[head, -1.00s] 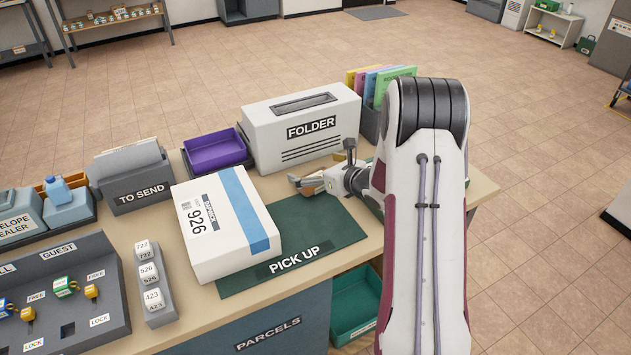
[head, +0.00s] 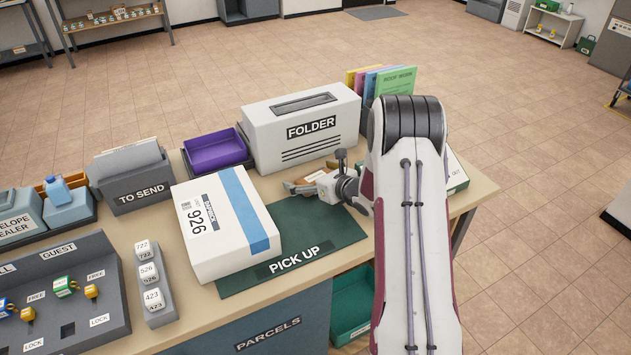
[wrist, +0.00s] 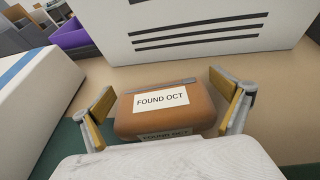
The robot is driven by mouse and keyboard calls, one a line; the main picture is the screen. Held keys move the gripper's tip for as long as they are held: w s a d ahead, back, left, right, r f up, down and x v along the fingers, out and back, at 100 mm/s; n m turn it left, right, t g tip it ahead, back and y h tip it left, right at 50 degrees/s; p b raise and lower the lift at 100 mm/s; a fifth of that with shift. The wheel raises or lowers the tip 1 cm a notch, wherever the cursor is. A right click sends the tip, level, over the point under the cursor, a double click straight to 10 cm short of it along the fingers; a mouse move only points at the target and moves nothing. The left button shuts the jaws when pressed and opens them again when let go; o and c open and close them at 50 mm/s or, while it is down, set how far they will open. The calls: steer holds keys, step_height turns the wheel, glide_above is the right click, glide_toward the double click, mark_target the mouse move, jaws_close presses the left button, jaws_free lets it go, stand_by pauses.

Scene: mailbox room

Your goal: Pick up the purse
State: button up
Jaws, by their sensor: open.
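The purse (wrist: 160,98) is a small orange-brown case with a zip along its top and a white "FOUND OCT" label. It stands on the tabletop at the back edge of the green "PICK UP" mat (head: 325,236). In the wrist view my gripper (wrist: 161,90) is open, with one yellow-padded finger at each side of the purse. The left finger is very close to it and the right has a small gap; I cannot tell whether either touches. In the head view my gripper (head: 312,184) hides most of the purse.
A white parcel (head: 212,222) marked 926 lies left of the gripper, partly on the mat. A tall white FOLDER box (head: 305,125) stands just behind the purse. A purple tray (head: 213,151) is at the back left. The mat's front right part is clear.

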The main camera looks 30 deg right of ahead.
stand_by(0.4)
steer(key=c, duration=1)
steer(key=shift+r, duration=0.1)
steer(key=shift+r, duration=4.9)
